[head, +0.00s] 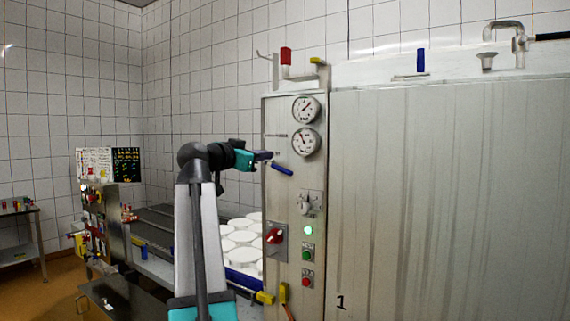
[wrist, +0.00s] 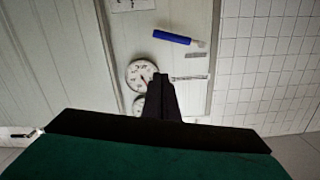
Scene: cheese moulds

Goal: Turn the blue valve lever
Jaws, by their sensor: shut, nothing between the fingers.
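A blue valve lever (head: 282,169) is on the left part of the steel panel, below the gauges, sloping down to the right in the head view. The wrist view shows its blue handle (wrist: 172,38) with a short metal end on the right. My gripper (head: 265,155) is shut and empty, just above and left of the lever in the head view. In the wrist view the shut fingers (wrist: 160,82) stand apart from the handle in the picture; I cannot tell the exact depth gap. A second blue handle (head: 420,60) stands upright on top of the vat.
Two round gauges, the upper (head: 306,109) and the lower (head: 306,142), sit close to my gripper. Below are a red rotary switch (head: 275,236) and push buttons. White moulds (head: 243,237) lie behind my arm. The large vat (head: 450,200) fills the right.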

